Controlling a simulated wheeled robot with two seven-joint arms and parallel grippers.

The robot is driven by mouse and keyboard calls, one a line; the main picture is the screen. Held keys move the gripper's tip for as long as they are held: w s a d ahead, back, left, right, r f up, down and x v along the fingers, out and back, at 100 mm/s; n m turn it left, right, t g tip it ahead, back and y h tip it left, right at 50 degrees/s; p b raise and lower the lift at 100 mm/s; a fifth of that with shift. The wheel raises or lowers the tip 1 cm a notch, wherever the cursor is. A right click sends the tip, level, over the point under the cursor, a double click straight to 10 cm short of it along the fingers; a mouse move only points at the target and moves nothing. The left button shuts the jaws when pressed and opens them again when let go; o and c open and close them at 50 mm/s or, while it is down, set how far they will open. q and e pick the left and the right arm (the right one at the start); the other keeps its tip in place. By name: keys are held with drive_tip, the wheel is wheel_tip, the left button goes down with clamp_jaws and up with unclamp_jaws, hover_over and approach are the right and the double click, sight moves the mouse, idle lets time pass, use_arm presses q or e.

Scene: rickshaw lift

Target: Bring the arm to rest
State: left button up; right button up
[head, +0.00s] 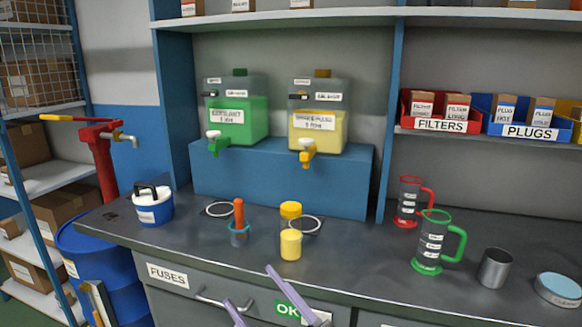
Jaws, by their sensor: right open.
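My right gripper (248,285) shows at the bottom middle of the head view as two purple fingers. The fingers stand apart with nothing between them, so it is open and empty. It is in front of the drawer fronts, near the front edge of the dark bench top (350,265). The rest of the arm is mostly out of the picture. My left gripper is not in view.
Near the gripper, a yellow cylinder (291,245) and an orange-handled tool in a holder (239,228) stand on the bench. A green-rimmed jug (431,243) and metal cup (494,268) stand right. A drawer handle (224,302) sticks out below.

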drive_tip(key=s+d+f+m+g+h, duration=0.1)
drive_tip(key=s+d+f+m+h, duration=0.2)
drive_tip(key=f, duration=0.5)
drive_tip(key=s+d+f+m+g+h, duration=0.1)
drive_tip(key=d+f+m+h, duration=0.2)
drive_tip(key=d+f, duration=0.35)
drive_tip(key=s+d+f+m+h, duration=0.2)
drive_tip(key=d+f+m+h, duration=0.15)
drive_tip(key=f, duration=0.45)
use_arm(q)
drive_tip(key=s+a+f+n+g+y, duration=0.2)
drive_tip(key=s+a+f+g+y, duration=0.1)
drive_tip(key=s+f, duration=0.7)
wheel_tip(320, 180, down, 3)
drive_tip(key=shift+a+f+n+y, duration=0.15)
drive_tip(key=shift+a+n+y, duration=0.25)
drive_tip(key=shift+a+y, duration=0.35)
use_arm(e)
drive_tip(key=s+d+f+m+g+h, duration=0.3)
drive_tip(key=s+d+f+g, duration=0.2)
drive_tip(key=s+d+f, duration=0.4)
drive_tip(key=s+f, duration=0.5)
drive_tip(key=s, duration=0.1)
drive_tip(key=shift+s+g, duration=0.35)
drive_tip(key=shift+g, duration=0.05)
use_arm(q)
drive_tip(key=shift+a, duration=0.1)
